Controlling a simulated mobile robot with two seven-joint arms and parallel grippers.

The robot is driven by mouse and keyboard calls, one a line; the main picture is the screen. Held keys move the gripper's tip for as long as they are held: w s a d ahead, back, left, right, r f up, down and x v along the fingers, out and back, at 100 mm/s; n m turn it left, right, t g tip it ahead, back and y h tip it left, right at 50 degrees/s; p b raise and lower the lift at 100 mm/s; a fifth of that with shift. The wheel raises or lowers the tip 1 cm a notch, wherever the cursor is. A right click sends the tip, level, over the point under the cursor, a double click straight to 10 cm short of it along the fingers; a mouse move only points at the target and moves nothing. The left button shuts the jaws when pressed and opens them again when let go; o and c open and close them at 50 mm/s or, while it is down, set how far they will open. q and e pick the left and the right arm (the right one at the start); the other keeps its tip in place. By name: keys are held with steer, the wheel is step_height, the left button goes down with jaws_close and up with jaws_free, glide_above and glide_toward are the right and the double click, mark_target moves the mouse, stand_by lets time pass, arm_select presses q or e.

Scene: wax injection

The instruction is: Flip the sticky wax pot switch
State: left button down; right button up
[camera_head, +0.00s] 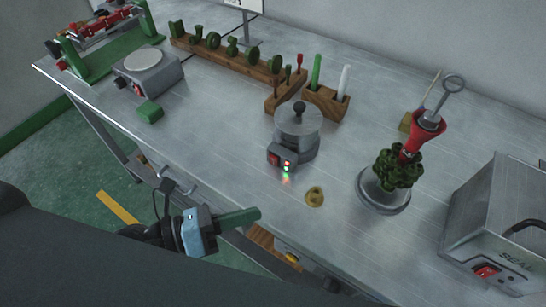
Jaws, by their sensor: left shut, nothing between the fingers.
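The wax pot (303,137) is a small grey metal pot with a dark-knobbed lid, standing upright near the middle of the bench. On its front is a control box with a red switch (274,159) and small red and green lights (287,167). My left gripper (256,214) has green fingers, shut and empty. It is at the bench's front edge, in front of the pot and apart from it. My right gripper is not in view.
A small yellowish piece (315,196) lies right of the pot's front. A wax tree on a round base (384,196) and a grey metal machine (497,215) stand further right. Wooden holders (225,58) stand behind. The bench front between gripper and pot looks clear.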

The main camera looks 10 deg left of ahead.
arm_select(q)
steer(key=shift+w+a+f+m+g+y+b, duration=0.25)
steer(key=shift+w+a+f+m+y, duration=0.45)
steer(key=shift+m, duration=0.65)
steer(key=shift+w+a+f+m+g+y+b, duration=0.25)
steer(key=shift+a+m+y, duration=0.25)
steer(key=shift+m+y, duration=0.7)
steer(key=shift+w+a+f+m+g+y+b, duration=0.25)
steer(key=shift+w+a+f+m+y, duration=0.3)
steer(key=shift+m, duration=1)
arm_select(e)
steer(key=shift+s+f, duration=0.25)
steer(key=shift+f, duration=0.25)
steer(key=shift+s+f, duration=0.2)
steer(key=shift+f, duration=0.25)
